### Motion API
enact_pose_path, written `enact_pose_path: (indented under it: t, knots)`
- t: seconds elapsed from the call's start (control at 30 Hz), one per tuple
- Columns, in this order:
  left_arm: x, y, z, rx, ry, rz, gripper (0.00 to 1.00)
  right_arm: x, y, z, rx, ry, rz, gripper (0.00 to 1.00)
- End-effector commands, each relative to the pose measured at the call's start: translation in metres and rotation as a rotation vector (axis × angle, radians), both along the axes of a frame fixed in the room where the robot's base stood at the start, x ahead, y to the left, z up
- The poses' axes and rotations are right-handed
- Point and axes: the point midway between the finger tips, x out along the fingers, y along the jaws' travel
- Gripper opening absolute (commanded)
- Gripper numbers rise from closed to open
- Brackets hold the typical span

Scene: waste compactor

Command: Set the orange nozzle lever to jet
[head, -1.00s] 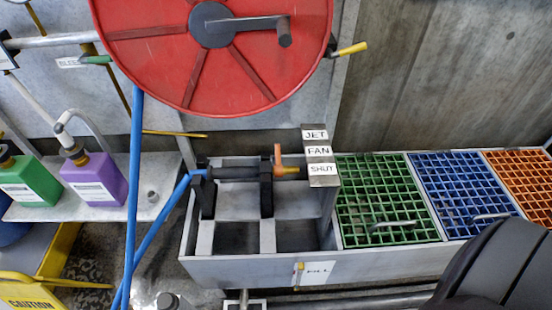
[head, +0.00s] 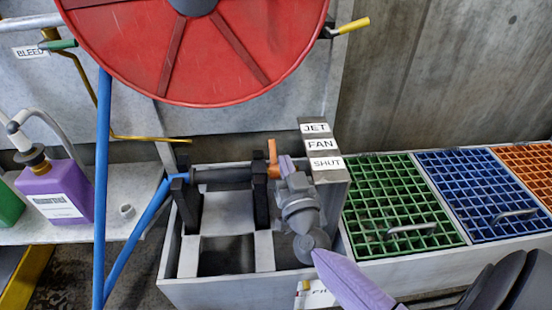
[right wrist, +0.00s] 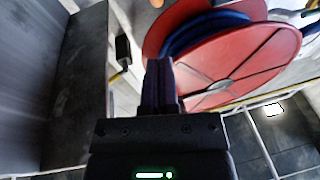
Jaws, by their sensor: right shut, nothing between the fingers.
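The orange nozzle lever (head: 272,151) stands up from the dark nozzle (head: 222,173), which lies across black supports on the grey trough. White labels reading JET (head: 315,128), FAN (head: 319,144) and SHUT (head: 326,163) are stacked to its right. I cannot tell which label the lever lines up with. My right gripper (head: 286,163) is shut and empty, its purple fingertips just right of the lever in the head view. Contact is unclear, and the gripper hides the nozzle's right end. The shut fingers also show in the right wrist view (right wrist: 159,70). My left gripper is not in view.
The red hose reel (head: 200,50) hangs above the trough, and a blue hose (head: 103,190) runs down at left. Green (head: 400,205) and blue (head: 475,185) grates lie to the right. A purple bottle (head: 60,190) stands on the left shelf.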

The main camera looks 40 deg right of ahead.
Motion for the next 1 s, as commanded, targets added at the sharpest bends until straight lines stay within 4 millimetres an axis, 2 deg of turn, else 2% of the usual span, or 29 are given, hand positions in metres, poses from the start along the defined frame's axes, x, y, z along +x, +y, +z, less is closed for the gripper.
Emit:
enact_pose_path:
  t: [0.1, 0.17, 0.3, 0.73, 0.8, 0.9, 1.0]
  knots:
    - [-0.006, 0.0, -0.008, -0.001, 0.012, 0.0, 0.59, 0.023, -0.009, 0.002, 0.001, 0.0, 0.0, 0.0]
    - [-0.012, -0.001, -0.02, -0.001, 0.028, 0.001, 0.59, 0.031, -0.011, -0.012, 0.0, 0.005, 0.001, 0.0]
    - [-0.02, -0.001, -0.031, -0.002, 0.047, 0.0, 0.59, 0.046, -0.016, -0.02, -0.001, 0.006, 0.001, 0.0]
    - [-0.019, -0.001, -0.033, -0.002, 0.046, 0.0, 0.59, 0.052, -0.018, -0.018, 0.0, 0.003, 0.001, 0.0]
    - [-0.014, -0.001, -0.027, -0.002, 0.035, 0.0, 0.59, 0.053, -0.018, -0.014, 0.005, 0.011, 0.001, 0.0]
    - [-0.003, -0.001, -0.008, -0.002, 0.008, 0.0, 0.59, 0.057, -0.02, -0.009, 0.029, 0.046, 0.0, 0.0]
    - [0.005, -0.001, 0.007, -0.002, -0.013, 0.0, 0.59, 0.06, -0.021, -0.011, 0.053, 0.088, 0.0, 0.0]
